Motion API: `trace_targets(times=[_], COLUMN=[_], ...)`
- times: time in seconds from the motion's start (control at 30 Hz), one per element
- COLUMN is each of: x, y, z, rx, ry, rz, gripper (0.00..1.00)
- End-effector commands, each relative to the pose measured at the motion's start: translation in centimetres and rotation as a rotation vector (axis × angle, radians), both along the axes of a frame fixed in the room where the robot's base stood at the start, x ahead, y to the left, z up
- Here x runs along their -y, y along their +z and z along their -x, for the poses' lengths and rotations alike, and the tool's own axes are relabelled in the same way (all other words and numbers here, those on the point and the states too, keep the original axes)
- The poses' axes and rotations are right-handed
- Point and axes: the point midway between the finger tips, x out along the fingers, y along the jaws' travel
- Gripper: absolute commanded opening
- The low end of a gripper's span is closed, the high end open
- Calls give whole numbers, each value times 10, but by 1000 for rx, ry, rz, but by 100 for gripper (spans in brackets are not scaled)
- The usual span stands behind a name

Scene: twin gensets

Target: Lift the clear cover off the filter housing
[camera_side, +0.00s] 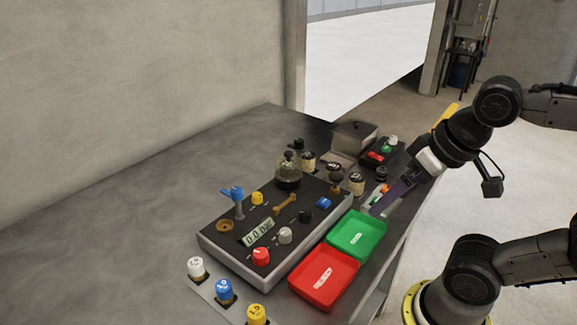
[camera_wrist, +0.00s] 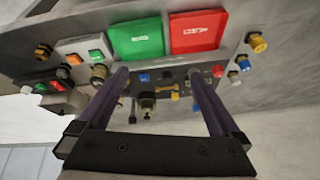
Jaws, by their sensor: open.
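The clear cover (camera_side: 288,175) is a see-through dome with a dark knob on top. It stands at the back edge of the dark panel (camera_side: 215,246) in the side view. The filter housing is beneath or inside it and I cannot make it out clearly. In the wrist view the cover (camera_wrist: 148,104) is small and lies between and beyond my fingers. My gripper (camera_side: 378,207) is open and empty, with its purple fingers over the right edge of the bench near the green tray. In the wrist view its fingers (camera_wrist: 159,73) are wide apart.
A green tray (camera_side: 374,228) and a red tray (camera_side: 347,275) lie in front of the panel. Black jars, a grey box (camera_side: 354,137) and a button box stand around the right end. A blue-handled valve (camera_side: 237,196) rises from the panel. The bench's left side is clear.

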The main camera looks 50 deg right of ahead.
Motion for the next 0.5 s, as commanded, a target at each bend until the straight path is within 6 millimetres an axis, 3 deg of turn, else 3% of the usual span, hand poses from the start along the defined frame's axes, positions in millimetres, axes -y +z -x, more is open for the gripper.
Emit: trace_targets(times=[0.27,0.5], x=[4,16], y=[76,121], z=[-47,-122], rx=[-53,-152], ry=[-445,-850], rz=[-197,-317], gripper=[100,100])
